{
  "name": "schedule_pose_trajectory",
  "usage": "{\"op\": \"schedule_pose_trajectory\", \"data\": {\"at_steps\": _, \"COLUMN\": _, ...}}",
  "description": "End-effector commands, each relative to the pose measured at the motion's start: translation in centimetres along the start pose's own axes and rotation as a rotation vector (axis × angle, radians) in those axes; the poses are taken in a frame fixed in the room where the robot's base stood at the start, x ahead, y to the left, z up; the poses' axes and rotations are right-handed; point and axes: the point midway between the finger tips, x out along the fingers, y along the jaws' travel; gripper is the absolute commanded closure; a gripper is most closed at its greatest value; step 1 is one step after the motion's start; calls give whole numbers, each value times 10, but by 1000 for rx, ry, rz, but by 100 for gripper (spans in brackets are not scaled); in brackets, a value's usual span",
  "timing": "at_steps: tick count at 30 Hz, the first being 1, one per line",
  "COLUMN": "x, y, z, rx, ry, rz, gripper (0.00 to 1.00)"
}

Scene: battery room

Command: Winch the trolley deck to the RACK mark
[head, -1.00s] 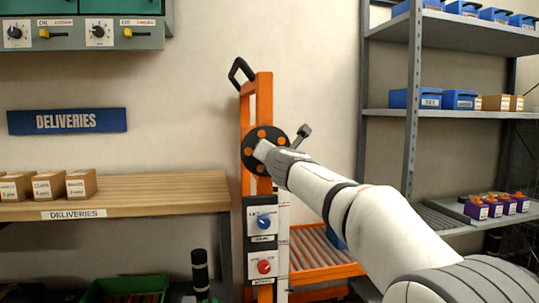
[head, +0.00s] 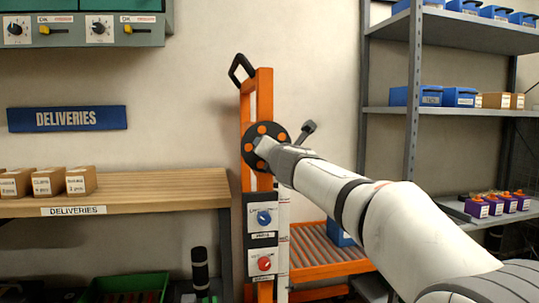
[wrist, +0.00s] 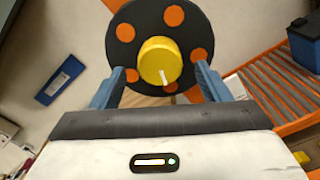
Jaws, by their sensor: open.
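The orange trolley (head: 264,92) stands upright against the wall, with a black handle at its top. Its winch wheel, a black disc with orange spots (head: 279,130), also shows in the wrist view (wrist: 122,52) with a yellow hub knob (wrist: 158,58) bearing a white line. My gripper (wrist: 160,70) is open, its two blue-grey fingers on either side of the yellow knob; I cannot tell whether they touch it. The roller deck (head: 325,249) sits low, with a blue box (head: 338,233) on it, partly behind my arm. No RACK mark is readable.
Below the wheel, the trolley's panel carries a blue knob (head: 264,218) and a red knob (head: 265,264). A wooden deliveries bench (head: 150,188) with cartons stands left. A grey shelf rack (head: 411,90) with blue bins stands right.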

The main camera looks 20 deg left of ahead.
Motion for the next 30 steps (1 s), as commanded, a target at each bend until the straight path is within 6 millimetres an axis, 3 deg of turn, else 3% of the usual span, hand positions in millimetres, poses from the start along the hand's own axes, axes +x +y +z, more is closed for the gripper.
{"op": "schedule_pose_trajectory", "data": {"at_steps": 6, "x": -34, "y": 0, "z": -2, "rx": 0, "ry": 0, "rz": 1, "gripper": 30}}
{"op": "schedule_pose_trajectory", "data": {"at_steps": 12, "x": -48, "y": 0, "z": -1, "rx": 0, "ry": 1, "rz": 0, "gripper": 30}}
{"op": "schedule_pose_trajectory", "data": {"at_steps": 23, "x": -47, "y": 1, "z": -1, "rx": -12, "ry": 3, "rz": -4, "gripper": 30}}
{"op": "schedule_pose_trajectory", "data": {"at_steps": 26, "x": -43, "y": -3, "z": 1, "rx": -95, "ry": 15, "rz": -35, "gripper": 30}}
{"op": "schedule_pose_trajectory", "data": {"at_steps": 30, "x": -31, "y": -20, "z": 3, "rx": -385, "ry": 56, "rz": -130, "gripper": 30}}
